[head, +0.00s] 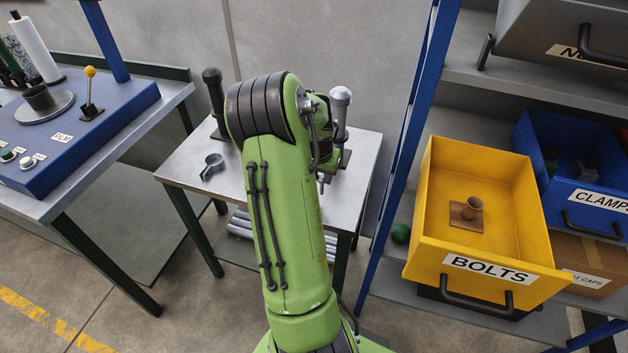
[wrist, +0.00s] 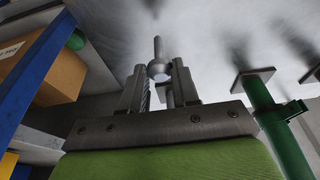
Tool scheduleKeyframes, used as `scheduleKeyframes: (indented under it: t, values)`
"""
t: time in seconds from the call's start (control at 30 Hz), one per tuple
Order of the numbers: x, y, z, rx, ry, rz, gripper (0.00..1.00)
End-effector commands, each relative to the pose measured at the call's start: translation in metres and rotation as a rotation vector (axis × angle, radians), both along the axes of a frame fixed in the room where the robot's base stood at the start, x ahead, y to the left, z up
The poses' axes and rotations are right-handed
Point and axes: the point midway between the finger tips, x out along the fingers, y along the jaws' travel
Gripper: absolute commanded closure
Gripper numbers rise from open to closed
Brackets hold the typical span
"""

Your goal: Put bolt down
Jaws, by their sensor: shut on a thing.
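In the wrist view, a grey metal bolt (wrist: 158,47) with a round head end and a thin shank shows at my gripper (wrist: 158,82). The gripper's two fingers are shut on it. The shank sticks out past the fingertips. In the head view, my green arm reaches over the metal table (head: 190,165) and hides most of my gripper and the bolt. I cannot tell whether the bolt touches any surface.
On the table stand a dark post (head: 214,100) and a silver-capped post (head: 340,105); a grey ring clamp (head: 212,163) lies at its left. A yellow BOLTS bin (head: 425,245) holds a brown piece (head: 468,212). A blue shelf upright (head: 408,140) stands between table and bins.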

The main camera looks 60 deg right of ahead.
Motion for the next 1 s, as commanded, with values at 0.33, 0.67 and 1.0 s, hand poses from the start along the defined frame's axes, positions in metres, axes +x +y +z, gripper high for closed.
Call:
scheduleKeyframes:
  t: [0.33, 0.67, 1.0]
  values:
    - [0.000, 0.000, -0.027, 0.000, 0.000, 0.000, 1.00]
    - [0.000, 0.000, -0.031, 0.001, 0.000, 0.000, 0.44]
    - [0.000, 0.000, -0.024, 0.001, 0.000, 0.000, 0.44]
